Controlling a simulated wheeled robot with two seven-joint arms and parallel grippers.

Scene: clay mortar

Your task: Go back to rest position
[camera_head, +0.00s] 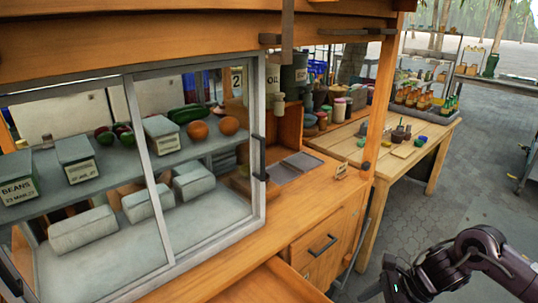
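My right arm comes in at the lower right corner. Its dark gripper end (398,288) hangs over the grey paving, to the right of the wooden stall and clear of the drawers. The fingertips are cut off or too dark to make out, so I cannot tell whether it is open or shut. My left gripper does not show in the head view. A small dark mortar-like bowl (398,135) stands on the wooden side table (440,143), too small to be sure of.
The stall has a glass-fronted cabinet (130,80) with labelled boxes and vegetables. Below its counter, a drawer (268,283) stands pulled out beside a closed drawer (318,250). A wooden post (380,100) rises at the counter's corner. The paved floor (470,190) at right is open.

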